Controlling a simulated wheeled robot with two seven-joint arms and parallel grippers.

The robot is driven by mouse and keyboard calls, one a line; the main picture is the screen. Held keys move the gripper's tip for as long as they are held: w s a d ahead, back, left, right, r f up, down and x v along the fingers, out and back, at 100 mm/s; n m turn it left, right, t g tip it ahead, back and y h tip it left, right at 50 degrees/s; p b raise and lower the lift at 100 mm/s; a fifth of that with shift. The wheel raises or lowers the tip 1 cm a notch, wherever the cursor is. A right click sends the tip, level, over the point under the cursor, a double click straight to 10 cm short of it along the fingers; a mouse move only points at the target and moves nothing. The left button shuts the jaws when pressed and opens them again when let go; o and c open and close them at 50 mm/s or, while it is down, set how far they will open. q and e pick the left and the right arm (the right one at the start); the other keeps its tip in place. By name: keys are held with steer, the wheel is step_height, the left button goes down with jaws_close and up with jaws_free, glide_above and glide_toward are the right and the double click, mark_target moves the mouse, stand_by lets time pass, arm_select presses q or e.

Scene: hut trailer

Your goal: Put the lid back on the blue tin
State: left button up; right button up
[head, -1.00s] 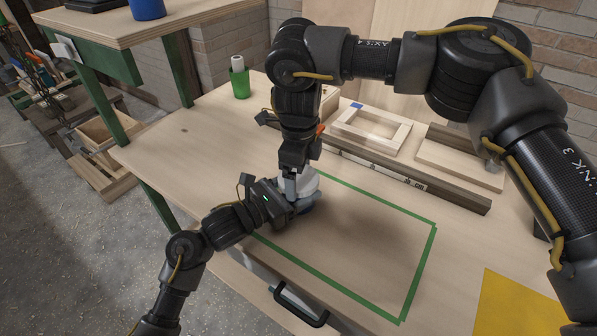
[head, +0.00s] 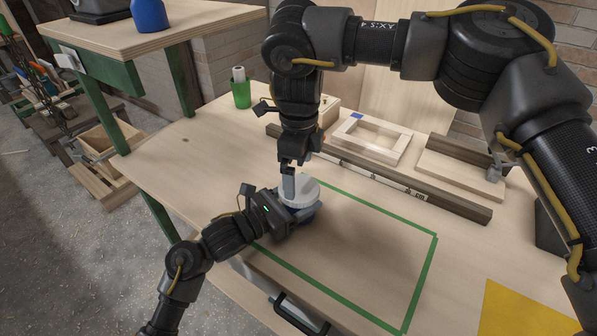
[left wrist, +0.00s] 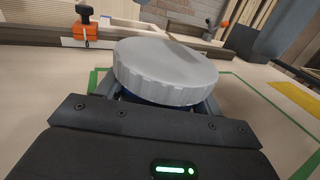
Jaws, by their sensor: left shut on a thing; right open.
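The blue tin (head: 304,215) stands at the left end of the green-taped outline on the bench. My left gripper (head: 287,213) is shut on it from the left side. The pale grey lid (head: 299,192) is on top of the tin. In the left wrist view the lid (left wrist: 165,70) has a ribbed edge and covers most of the tin; I cannot tell if it is fully seated. My right gripper (head: 288,186) is open and points down at the lid's left part, at or just above it. Its exact contact is unclear.
A dark bar (head: 400,182) lies behind the outline, with a wooden frame (head: 372,139) behind it. A green cup (head: 241,92) stands at the back left. A yellow sheet (head: 525,312) lies at front right. The inside of the green tape (head: 420,285) is clear to the right.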

mark_target(299, 187)
steer(key=shift+n+t+h, duration=0.3)
steer(key=shift+n+t, duration=0.3)
steer(key=shift+n, duration=0.2)
steer(key=r, duration=0.1)
steer(key=w+r, duration=0.1)
steer(key=d+r, duration=0.1)
steer(key=shift+w+r, duration=0.35)
steer(key=shift+w, duration=0.05)
steer(key=n, duration=0.4)
steer(key=shift+s+r, duration=0.2)
steer(key=shift+s, duration=0.1)
steer(key=n, duration=0.2)
steer(key=n+g, duration=0.1)
steer(key=shift+s+a+f, duration=0.3)
steer(key=shift+s, duration=0.05)
steer(key=shift+s+a+n, duration=0.15)
steer(key=shift+s+n, duration=0.05)
steer(key=shift+n, duration=0.6)
steer(key=shift+f, duration=4.05)
